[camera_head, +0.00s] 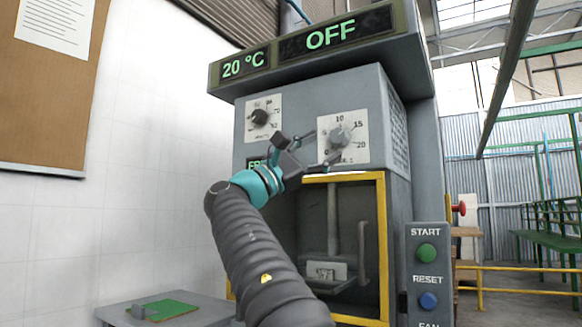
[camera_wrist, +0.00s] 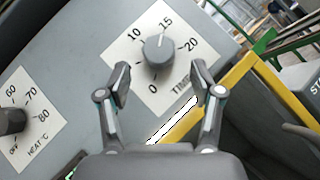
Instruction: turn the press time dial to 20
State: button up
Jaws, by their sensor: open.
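The press time dial (camera_head: 341,137) is a round grey knob on a white plate, on the grey front of a machine. In the wrist view, the dial (camera_wrist: 157,48) has 0, 10, 15 and 20 readable around it. A light mark on its edge seems to point close to 15. My gripper (camera_head: 318,151) is open, just left of and below the dial in the head view. In the wrist view, the open fingers of my gripper (camera_wrist: 161,79) stand either side below the knob, with nothing between them. I cannot tell whether they touch the panel.
A black heat dial (camera_head: 259,116) sits left on the same panel. The display above (camera_head: 331,35) reads OFF and 20 °C. Below is a yellow-framed window (camera_head: 383,250). A button box (camera_head: 427,275) stands right, and a green pad (camera_head: 165,309) lies lower left.

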jog(key=v, duration=0.8)
jog(key=shift+a+f, duration=0.1)
jog(key=shift+f, duration=0.05)
